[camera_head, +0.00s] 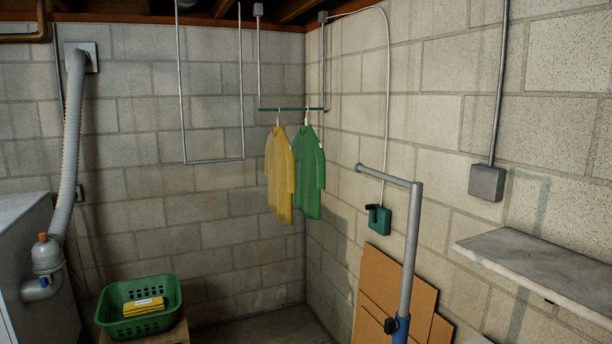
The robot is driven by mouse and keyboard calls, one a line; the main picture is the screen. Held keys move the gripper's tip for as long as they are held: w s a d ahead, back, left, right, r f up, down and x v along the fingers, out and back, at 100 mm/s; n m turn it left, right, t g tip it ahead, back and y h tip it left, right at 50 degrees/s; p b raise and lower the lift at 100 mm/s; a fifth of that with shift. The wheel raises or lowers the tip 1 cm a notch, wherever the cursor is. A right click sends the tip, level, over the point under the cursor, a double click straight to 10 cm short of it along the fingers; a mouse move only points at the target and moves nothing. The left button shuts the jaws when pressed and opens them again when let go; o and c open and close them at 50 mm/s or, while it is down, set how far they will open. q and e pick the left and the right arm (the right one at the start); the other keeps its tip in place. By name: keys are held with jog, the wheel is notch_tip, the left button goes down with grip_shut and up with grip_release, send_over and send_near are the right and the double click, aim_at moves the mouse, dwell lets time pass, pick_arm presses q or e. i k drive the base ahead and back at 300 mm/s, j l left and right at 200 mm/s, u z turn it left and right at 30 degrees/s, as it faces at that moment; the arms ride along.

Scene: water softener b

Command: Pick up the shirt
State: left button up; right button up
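A yellow shirt (279,175) hangs on a hanger from a green rod (290,109) in the corner. A green shirt (308,172) hangs on a hanger just to its right, from the same rod. A folded yellow item (144,306) lies in a green basket (112,327) at the lower left; I cannot tell whether it is a shirt. Neither of my grippers shows in the head view.
The basket sits on a wooden stand (176,335). A grey post with a bent top (412,240) stands in front of brown boards (384,283) leaning on the right wall. A grey shelf (545,266) juts out at right. A machine (35,262) with a hose (72,140) stands left. The corner floor (262,330) is clear.

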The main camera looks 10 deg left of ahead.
aim_at(310, 158)
jog(key=i+j+u, duration=0.15)
jog(key=j, duration=0.3)
jog(key=i+j+u, duration=0.15)
jog(key=j, duration=0.25)
jog(key=i+j+u, duration=0.15)
jog(key=i+j, duration=0.15)
jog(key=i+j+u, duration=0.15)
jog(key=j, duration=0.35)
jog(key=i+z, duration=0.2)
jog(key=i, duration=0.2)
jog(key=i+j+z, duration=0.2)
jog(key=i, duration=0.25)
jog(key=i+j+z, duration=0.2)
jog(key=i, duration=0.2)
jog(key=i+l+z, duration=0.1)
jog(key=i+z, duration=0.3)
jog(key=i, duration=0.2)
jog(key=i+z, duration=0.35)
jog(key=i, duration=0.25)
jog(key=i+l+u, duration=0.1)
jog(key=i, duration=0.35)
jog(key=i+l+u, duration=0.1)
jog(key=i, duration=0.4)
jog(key=i+l+u, duration=0.1)
jog(key=i+l, duration=0.15)
jog(key=i, duration=0.2)
